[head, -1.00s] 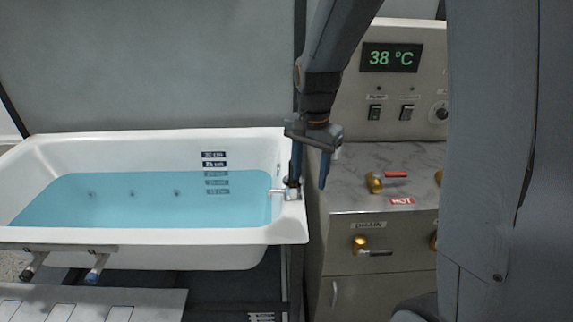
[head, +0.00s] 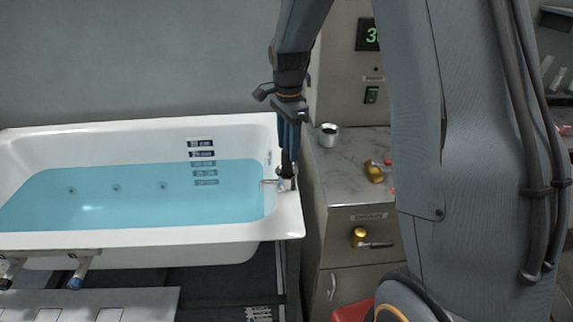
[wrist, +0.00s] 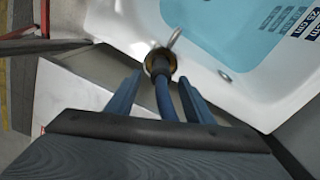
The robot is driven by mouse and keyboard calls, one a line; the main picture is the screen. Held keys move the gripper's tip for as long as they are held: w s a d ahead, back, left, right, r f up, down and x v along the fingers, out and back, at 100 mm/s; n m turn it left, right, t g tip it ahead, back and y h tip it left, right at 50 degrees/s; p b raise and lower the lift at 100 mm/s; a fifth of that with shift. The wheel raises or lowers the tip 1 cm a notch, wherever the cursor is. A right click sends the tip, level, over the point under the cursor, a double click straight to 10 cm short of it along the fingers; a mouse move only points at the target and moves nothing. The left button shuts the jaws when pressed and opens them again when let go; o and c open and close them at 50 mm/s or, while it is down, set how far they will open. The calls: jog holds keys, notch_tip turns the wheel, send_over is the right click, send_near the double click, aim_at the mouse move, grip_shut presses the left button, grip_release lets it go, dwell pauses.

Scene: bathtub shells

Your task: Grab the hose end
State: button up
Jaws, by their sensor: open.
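The bathtub (head: 150,236) is white and holds blue water. At its right rim stands a metal spout (head: 270,182), also visible in the wrist view (wrist: 174,38). Beside it is the hose end (wrist: 160,63), a dark collar with a yellowish ring. The blue hose (wrist: 166,100) runs from it back towards my gripper. My gripper (wrist: 160,78) is open, with one blue finger on each side of the hose and gaps showing on both sides. In the head view my gripper (head: 290,135) points down over the rim, and the hose is hard to tell from the fingers.
A metal cabinet (head: 345,275) with a marble-like top stands right of the tub. A metal cup (head: 329,135) and a brass valve (head: 374,171) are on it; another brass valve (head: 359,237) is on its front. A white slatted bench (head: 90,304) lies in front of the tub.

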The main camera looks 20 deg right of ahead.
aim_at(286, 159)
jog(key=shift+a+f+p, duration=0.15)
jog(key=shift+f+p, duration=0.35)
jog(key=shift+f, duration=0.85)
jog(key=shift+a+f+p, duration=0.15)
jog(key=shift+f+p, duration=0.3)
jog(key=shift+f, duration=0.9)
jog(key=shift+c, duration=0.5)
grip_shut()
jog(key=shift+r, duration=0.1)
